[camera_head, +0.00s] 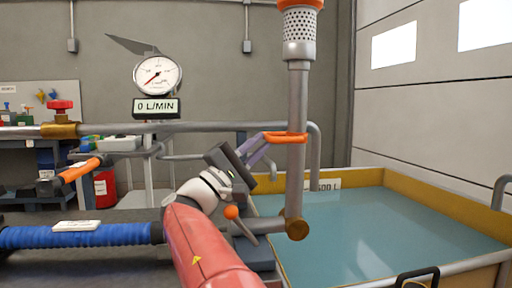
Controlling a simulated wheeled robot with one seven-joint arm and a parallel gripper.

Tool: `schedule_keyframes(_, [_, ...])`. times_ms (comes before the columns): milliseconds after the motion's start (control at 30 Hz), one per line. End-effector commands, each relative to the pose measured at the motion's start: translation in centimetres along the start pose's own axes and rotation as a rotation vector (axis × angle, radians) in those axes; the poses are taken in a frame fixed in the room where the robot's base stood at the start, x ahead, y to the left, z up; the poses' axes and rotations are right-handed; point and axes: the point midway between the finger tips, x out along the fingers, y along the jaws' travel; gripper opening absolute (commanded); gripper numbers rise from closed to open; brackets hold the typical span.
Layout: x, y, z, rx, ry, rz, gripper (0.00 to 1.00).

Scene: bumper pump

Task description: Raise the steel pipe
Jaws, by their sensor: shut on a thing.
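The steel pipe (296,140) stands nearly upright at the right of centre. A perforated strainer (299,38) with orange bands is at its top, and a brass elbow joint (296,228) is at its foot. An orange ring (285,138) sits around the pipe at mid-height. My gripper (262,146) reaches in from the left, with its purple-grey fingers shut at this ring. The fingertips are partly hidden at the ring. My red and white arm comes up from the bottom centre.
A water-filled tank (380,222) with a yellow rim stands behind and right of the pipe. A gauge (157,75) above a "0 L/MIN" sign stands at the left. A blue hose (80,235) and an orange-handled lever (80,171) are at the lower left. A horizontal grey rail passes behind my gripper.

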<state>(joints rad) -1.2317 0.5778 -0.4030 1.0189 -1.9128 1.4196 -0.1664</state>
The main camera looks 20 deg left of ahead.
Motion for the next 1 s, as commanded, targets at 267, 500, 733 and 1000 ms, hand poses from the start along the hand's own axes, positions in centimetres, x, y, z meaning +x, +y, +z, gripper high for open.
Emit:
schedule_keyframes(267, [-0.15,-1.44,-0.38,-0.016,-0.004,-0.023,0.3])
schedule_keyframes(500, [-0.09,-1.09,-0.28,-0.011,-0.001,-0.021,0.35])
schedule_keyframes(733, [-0.05,-0.86,-0.18,-0.008,-0.001,-0.019,0.35])
schedule_keyframes(1000, [-0.02,-0.7,-0.11,-0.006,-0.001,-0.017,0.35])
